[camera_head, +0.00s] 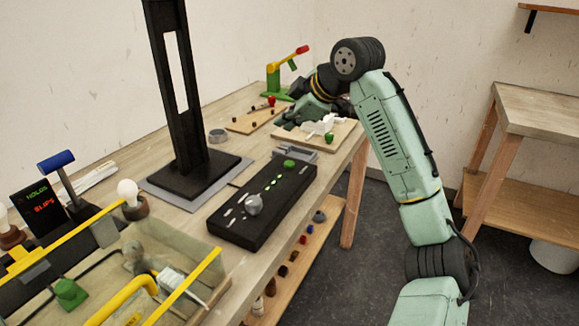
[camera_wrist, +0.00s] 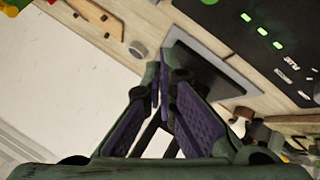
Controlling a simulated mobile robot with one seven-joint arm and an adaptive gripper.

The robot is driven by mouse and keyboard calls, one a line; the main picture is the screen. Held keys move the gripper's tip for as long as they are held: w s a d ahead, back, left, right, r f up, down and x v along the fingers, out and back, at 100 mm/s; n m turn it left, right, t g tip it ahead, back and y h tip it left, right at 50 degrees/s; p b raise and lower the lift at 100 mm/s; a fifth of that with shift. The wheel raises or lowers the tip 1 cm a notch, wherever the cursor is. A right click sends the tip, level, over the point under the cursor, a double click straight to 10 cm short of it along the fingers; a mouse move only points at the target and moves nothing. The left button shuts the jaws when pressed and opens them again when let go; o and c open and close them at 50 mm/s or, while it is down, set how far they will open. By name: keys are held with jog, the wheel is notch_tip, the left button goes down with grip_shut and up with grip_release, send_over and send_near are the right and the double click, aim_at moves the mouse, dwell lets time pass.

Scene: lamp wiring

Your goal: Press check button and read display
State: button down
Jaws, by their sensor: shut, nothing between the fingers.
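A small dark display (camera_head: 41,207) stands at the left in the head view; it shows "HOLDS" in green above "SLIPS" in red. A black control box (camera_head: 236,222) lies on the bench with a row of green lights, a grey knob (camera_head: 254,204) and a green button (camera_head: 289,163) at its far end. I cannot tell which part is the check button. In the wrist view my gripper (camera_wrist: 158,75) is shut and empty, with purple finger pads, apart from the black box (camera_wrist: 225,14) at the upper right. The fingers are not clear in the head view.
A black post on a base plate (camera_head: 157,182) stands beside the box. A clear-walled tray (camera_head: 209,260) with yellow edges fills the front left. Boards (camera_head: 345,133) with small parts and a green-yellow lever tool (camera_head: 275,80) are at the back. A second bench (camera_head: 540,112) stands right.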

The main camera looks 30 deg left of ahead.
jog(key=b, duration=0.4)
send_over(288, 164)
notch_tip(288, 164, down, 6)
jog(key=shift+s+r, duration=0.1)
jog(key=shift+r, duration=0.15)
jog(key=shift+f+b, duration=0.5)
jog(key=shift+f, duration=0.55)
jog(key=shift+f, duration=0.1)
jog(key=shift+f, duration=0.35)
jog(key=shift+f, duration=0.4)
dwell(0.4)
jog(key=shift+r, duration=0.1)
jog(key=shift+r+p, duration=0.75)
jog(key=shift+p, duration=0.05)
